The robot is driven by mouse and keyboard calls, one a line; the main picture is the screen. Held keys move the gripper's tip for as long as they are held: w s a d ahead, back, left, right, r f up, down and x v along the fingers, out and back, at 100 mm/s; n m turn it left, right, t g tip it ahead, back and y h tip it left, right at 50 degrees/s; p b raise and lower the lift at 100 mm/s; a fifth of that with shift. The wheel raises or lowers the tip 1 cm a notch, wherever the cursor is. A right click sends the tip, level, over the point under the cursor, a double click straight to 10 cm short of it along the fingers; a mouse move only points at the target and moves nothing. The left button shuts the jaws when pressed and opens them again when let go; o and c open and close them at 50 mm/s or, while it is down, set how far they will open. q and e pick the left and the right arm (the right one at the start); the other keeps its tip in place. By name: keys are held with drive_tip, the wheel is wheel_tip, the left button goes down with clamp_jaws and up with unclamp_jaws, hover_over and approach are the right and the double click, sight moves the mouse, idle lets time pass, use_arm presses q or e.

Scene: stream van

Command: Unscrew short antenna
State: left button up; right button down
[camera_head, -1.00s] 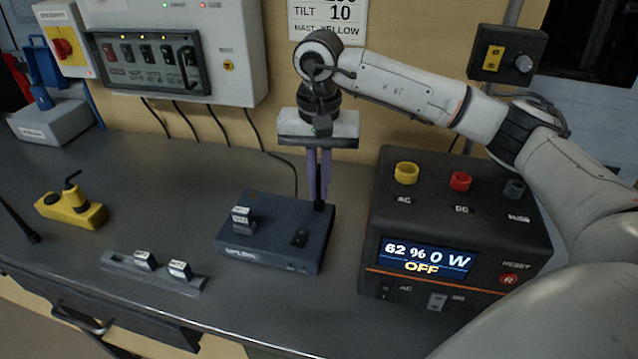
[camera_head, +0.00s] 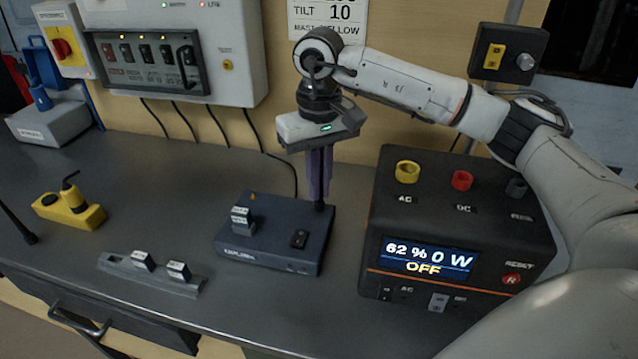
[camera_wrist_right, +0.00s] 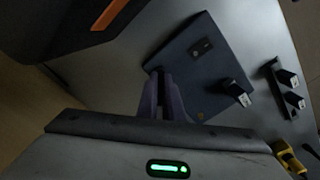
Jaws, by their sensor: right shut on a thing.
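The dark blue-grey box (camera_head: 270,252) stands on the bench. The short antenna (camera_head: 319,206) is upright at its back right corner; only its black base shows clearly. My right gripper (camera_head: 319,188) points straight down over that corner, its purple fingers shut around the antenna and hiding most of it. In the right wrist view, the fingers (camera_wrist_right: 162,95) meet at the edge of the box (camera_wrist_right: 205,65), and the antenna between them is hidden. My left gripper is in neither view.
A black power station (camera_head: 455,225) stands close to the right of the box. In front lies a grey strip (camera_head: 150,275) with two white-topped blocks. A yellow device (camera_head: 72,208) and a thin black rod (camera_head: 18,222) are at the left. A switch panel (camera_head: 150,62) hangs behind.

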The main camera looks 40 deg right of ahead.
drive_tip(key=shift+n, duration=0.9)
drive_tip(key=n, duration=0.4)
drive_tip(key=c, duration=2)
unclamp_jaws()
drive_tip(key=m, duration=0.3)
drive_tip(key=shift+m, duration=0.5)
